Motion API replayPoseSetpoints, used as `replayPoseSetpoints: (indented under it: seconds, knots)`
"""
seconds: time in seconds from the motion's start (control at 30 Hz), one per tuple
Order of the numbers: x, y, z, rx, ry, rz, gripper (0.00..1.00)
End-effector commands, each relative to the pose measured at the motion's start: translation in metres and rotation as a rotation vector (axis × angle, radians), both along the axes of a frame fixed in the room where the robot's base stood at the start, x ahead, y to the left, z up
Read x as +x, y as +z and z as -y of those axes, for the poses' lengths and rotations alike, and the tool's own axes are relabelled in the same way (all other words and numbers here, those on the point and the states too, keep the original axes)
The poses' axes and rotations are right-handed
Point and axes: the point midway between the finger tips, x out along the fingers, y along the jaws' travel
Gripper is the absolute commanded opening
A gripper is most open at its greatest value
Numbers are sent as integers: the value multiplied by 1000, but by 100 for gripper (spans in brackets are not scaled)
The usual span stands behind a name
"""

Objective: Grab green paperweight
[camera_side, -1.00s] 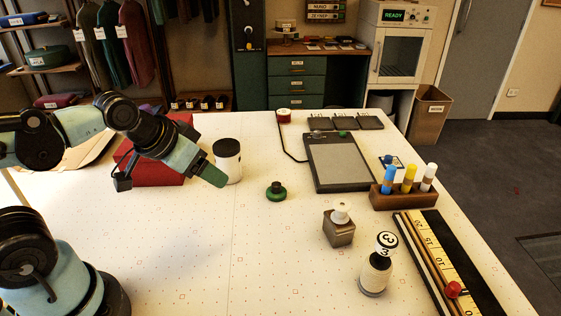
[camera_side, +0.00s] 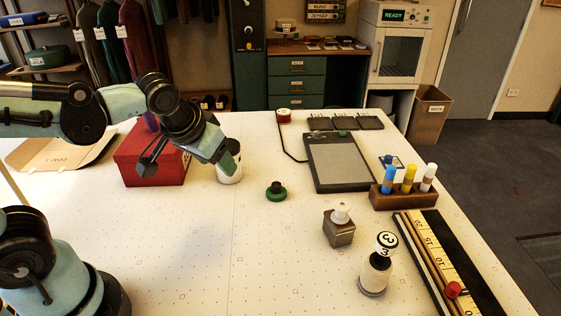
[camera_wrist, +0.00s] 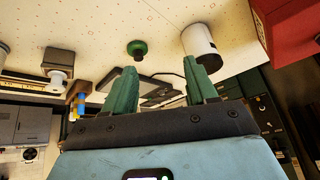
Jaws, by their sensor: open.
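The green paperweight (camera_side: 276,192) is a low green disc with a dark knob. It stands upright on the white table, left of the tablet in the side view. It also shows in the wrist view (camera_wrist: 137,48), above the gap between my fingers. My gripper (camera_side: 229,163) is open and empty. In the side view it overlaps the white cylinder with a dark top, to the left of the paperweight and higher up in the picture. In the wrist view its two green fingers (camera_wrist: 163,88) are spread apart and do not touch the paperweight.
The white cylinder (camera_side: 230,176) stands near my gripper, with a red box (camera_side: 150,165) left of it. Right of the paperweight are a grey tablet (camera_side: 340,162), a marker block (camera_side: 402,198), a metal block with a white knob (camera_side: 339,230) and a stamp (camera_side: 375,275). The table's front middle is clear.

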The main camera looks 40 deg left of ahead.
Motion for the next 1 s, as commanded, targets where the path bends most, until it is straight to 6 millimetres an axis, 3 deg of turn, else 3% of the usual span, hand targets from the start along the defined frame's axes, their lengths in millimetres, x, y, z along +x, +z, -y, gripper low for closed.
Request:
replayPoseSetpoints:
  seconds: [0.27, 0.6, 0.8, 1.0]
  knots:
    - [47, -2, 5, 124, 260, -23, 57]
    - [100, -17, 30, 278, 615, 152, 57]
    - [119, -32, 54, 333, 804, 346, 57]
    - [125, -42, 70, 346, 916, 498, 57]
